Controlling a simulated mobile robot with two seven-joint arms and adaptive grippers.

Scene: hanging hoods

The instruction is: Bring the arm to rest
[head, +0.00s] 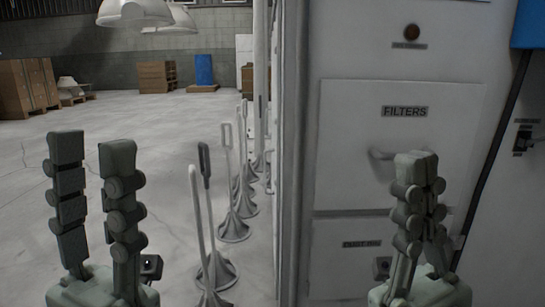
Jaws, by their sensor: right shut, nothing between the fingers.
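My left gripper (91,150) stands upright at the lower left, its two fingers apart with nothing between them. Open floor shows behind it. My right gripper (416,160) stands upright at the lower right, its fingers together and empty. It is in front of a white cabinet (345,125), partly covering the drawer labelled FILTERS (405,112) and its handle (380,158). I cannot tell how far the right fingers are from the cabinet front. Pale hanging hoods (135,12) are at the top left, well beyond the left gripper.
A row of grey stands with round bases (236,228) runs along the cabinet's left side. Wooden crates (25,88) and a blue panel (204,69) are at the far wall. The concrete floor (120,115) between is mostly clear.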

